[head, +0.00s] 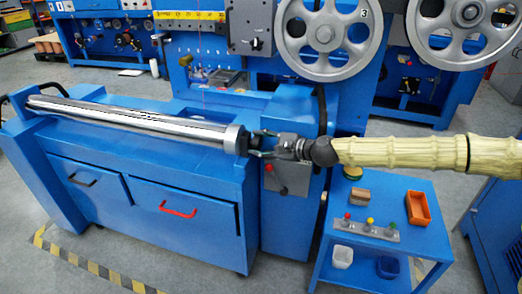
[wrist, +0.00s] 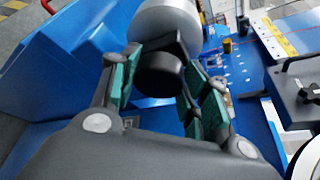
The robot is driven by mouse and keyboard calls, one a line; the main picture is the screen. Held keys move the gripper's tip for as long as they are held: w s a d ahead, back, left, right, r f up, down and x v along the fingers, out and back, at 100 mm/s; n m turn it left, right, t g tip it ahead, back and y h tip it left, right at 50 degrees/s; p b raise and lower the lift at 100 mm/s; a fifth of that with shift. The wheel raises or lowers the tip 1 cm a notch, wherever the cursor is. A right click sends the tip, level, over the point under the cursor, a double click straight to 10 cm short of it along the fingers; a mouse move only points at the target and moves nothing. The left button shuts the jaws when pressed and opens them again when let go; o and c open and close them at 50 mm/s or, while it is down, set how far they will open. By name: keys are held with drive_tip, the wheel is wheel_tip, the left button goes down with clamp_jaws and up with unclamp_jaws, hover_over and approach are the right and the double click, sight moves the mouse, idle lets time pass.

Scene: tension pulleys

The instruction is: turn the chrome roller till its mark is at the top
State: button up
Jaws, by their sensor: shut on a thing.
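In the wrist view the roller's pale end (wrist: 168,20) is at the top. A dark round knob (wrist: 159,75) projects from it towards me. My gripper (head: 257,144) comes from the right and is shut on this knob, its teal-padded fingers (wrist: 160,84) on either side of it. The fingers partly hide the knob. I cannot make out the roller's mark in either view.
The blue cabinet (head: 150,200) under the roller has a red handle (head: 178,210). A small grey control box (head: 287,178) with a red knob sits just below my gripper. Spoked wheels (head: 325,36) stand above and behind. A blue side table (head: 385,262) with small items stands at lower right.

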drive_tip(key=n+b, duration=0.1)
drive_tip(key=b, duration=0.2)
drive_tip(key=f+n+t+b, duration=0.1)
drive_tip(key=n+b, duration=0.1)
drive_tip(key=b, duration=0.2)
drive_tip(key=n+t+b, duration=0.1)
drive_tip(key=b, duration=0.3)
drive_tip(key=shift+s+f+n+y, duration=0.15)
drive_tip(key=shift+n+y, duration=0.15)
drive_tip(key=shift+y, duration=0.1)
drive_tip(key=n+t+y+b, duration=0.1)
drive_tip(key=n+b, duration=0.1)
drive_tip(key=b, duration=0.4)
drive_tip(key=shift+f+n, duration=0.1)
drive_tip(key=shift+n, duration=0.3)
drive_tip(key=n+b, duration=0.2)
drive_tip(key=b, duration=0.2)
drive_tip(key=shift+t+y, duration=0.3)
drive_tip(key=shift+r+n+b, duration=0.2)
drive_tip(key=shift+n+b, duration=0.1)
drive_tip(key=shift+b, duration=0.1)
drive_tip(key=o, duration=1)
drive_tip(key=shift+r, duration=0.1)
drive_tip(key=v, duration=1.2)
